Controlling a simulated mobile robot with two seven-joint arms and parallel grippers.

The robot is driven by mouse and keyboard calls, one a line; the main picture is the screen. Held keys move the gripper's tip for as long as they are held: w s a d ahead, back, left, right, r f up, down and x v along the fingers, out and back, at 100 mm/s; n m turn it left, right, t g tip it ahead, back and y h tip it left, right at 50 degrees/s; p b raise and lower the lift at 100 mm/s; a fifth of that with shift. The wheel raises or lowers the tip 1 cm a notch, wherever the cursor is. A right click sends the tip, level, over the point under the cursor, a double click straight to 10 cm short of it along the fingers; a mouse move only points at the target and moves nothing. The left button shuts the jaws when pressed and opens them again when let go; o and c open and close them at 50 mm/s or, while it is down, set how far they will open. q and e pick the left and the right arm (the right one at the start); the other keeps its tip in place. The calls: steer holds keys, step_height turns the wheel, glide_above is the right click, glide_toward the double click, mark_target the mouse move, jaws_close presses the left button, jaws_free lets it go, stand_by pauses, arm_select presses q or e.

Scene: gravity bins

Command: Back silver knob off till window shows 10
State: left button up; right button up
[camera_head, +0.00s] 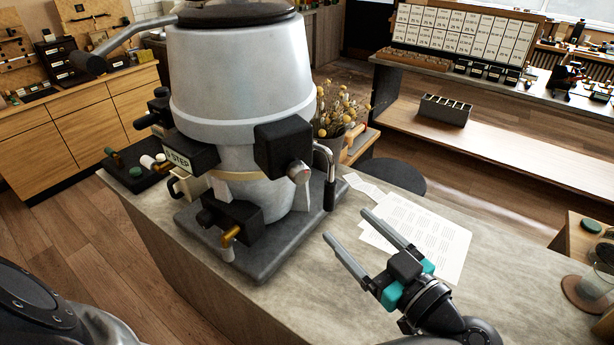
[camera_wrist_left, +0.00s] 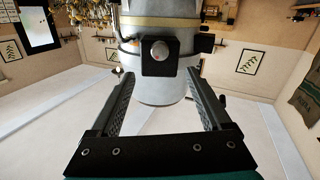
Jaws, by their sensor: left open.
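The silver knob (camera_head: 298,172) sticks out of a black box (camera_head: 283,148) on the right side of a large grey machine (camera_head: 240,75). It also shows in the left wrist view (camera_wrist_left: 159,50), a round face with a small red mark, beyond the fingertips. My left gripper (camera_head: 346,224) is open and empty, its two fingers pointing toward the machine, apart from the knob and to its lower right in the head view. I cannot make out a number window; a plate (camera_head: 178,160) reading "STEP" shows on the machine's left. My right gripper is not in view.
The machine stands on a dark base plate (camera_head: 270,255) on a stone counter (camera_head: 330,295). A curved metal pipe (camera_head: 328,165) rises just right of the knob. Printed papers (camera_head: 425,235) lie beyond my left gripper.

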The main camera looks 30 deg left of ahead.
mark_target(304, 178)
arm_select(q)
steer(key=p+x, duration=0.1)
steer(key=x, duration=0.3)
steer(key=p+x, duration=0.2)
steer(key=x, duration=0.3)
steer(key=r+p+x, duration=0.1)
steer(key=x, duration=0.4)
steer(key=shift+w+a, duration=0.15)
steer(key=shift+w+a+f, duration=0.15)
steer(key=shift+a, duration=0.15)
jaws_close()
